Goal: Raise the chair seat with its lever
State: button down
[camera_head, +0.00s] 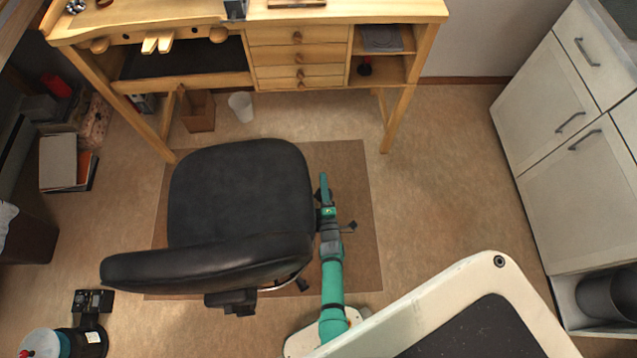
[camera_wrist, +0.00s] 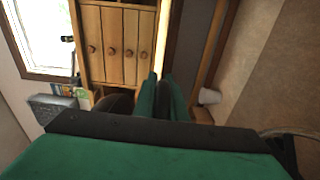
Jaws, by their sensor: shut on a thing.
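The office chair has a black padded seat (camera_head: 240,192) and a black backrest (camera_head: 205,262) turned towards my camera. My green arm reaches up along the chair's right side. My gripper (camera_head: 324,188) is beside the seat's right edge, at about seat height. In the wrist view, the two green fingers of my gripper (camera_wrist: 163,95) stand close together. It is shut on the chair's lever, which is largely hidden by the fingers and the seat edge. A dark edge of the chair (camera_wrist: 118,103) shows just left of the fingers.
The chair stands on a brown mat (camera_head: 350,165). A wooden workbench (camera_head: 270,38) with drawers is beyond it. A white bin (camera_head: 241,106) stands under the bench. White cabinets (camera_head: 560,150) line the right side. The floor between mat and cabinets is clear.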

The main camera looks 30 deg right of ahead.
jog(key=c, duration=1.8)
grip_release()
jog(key=v, duration=1.1)
jog(key=shift+s+f, duration=0.1)
jog(key=v, duration=1.2)
jog(key=shift+s, duration=0.1)
